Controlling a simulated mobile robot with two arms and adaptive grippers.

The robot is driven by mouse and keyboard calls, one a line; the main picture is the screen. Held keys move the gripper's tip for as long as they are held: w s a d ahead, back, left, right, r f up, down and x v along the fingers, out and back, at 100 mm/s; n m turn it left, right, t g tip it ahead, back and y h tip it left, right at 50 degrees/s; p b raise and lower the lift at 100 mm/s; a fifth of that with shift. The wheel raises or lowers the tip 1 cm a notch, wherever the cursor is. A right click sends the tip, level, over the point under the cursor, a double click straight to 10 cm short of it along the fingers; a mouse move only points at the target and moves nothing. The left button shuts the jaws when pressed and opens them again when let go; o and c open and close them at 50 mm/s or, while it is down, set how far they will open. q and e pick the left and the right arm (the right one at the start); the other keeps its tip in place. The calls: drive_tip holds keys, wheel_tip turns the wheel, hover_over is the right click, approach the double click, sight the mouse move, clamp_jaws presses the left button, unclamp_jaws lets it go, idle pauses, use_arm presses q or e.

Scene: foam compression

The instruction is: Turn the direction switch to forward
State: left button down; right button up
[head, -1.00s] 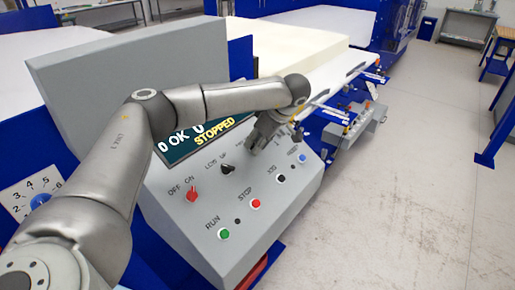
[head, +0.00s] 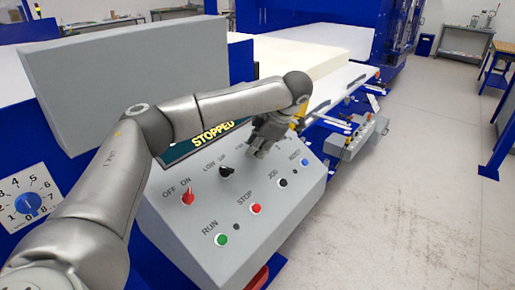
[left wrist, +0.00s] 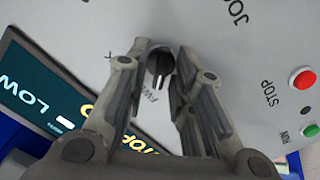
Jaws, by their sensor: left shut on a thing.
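The direction switch is a black rotary knob (left wrist: 160,62) on the sloped grey panel. In the left wrist view it sits between my finger ends, with a pale pointer line running down the picture, close to a label that seems to read FWD. Another label at the left is too faint to read. My left gripper (head: 258,150) is shut on this knob, fingers reaching down to the panel; the fingers also show in the left wrist view (left wrist: 162,58). In the head view the gripper hides the knob. My right gripper is not in view.
The panel (head: 290,215) also bears a LOW/UP switch (head: 227,171), a red OFF/ON switch (head: 187,198), green RUN (head: 221,239), red STOP (head: 255,208), black JOG (head: 282,183) and blue RESET (head: 305,162) buttons. The screen (head: 190,150) reads STOPPED. A numbered dial (head: 28,203) is at left.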

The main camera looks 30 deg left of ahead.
use_arm(q)
drive_tip(key=shift+r, duration=0.1)
idle(0.3)
drive_tip(key=c, duration=1.6)
unclamp_jaws()
drive_tip(key=shift+o, duration=0.2)
drive_tip(key=v, duration=1.2)
drive_tip(key=shift+d, duration=0.1)
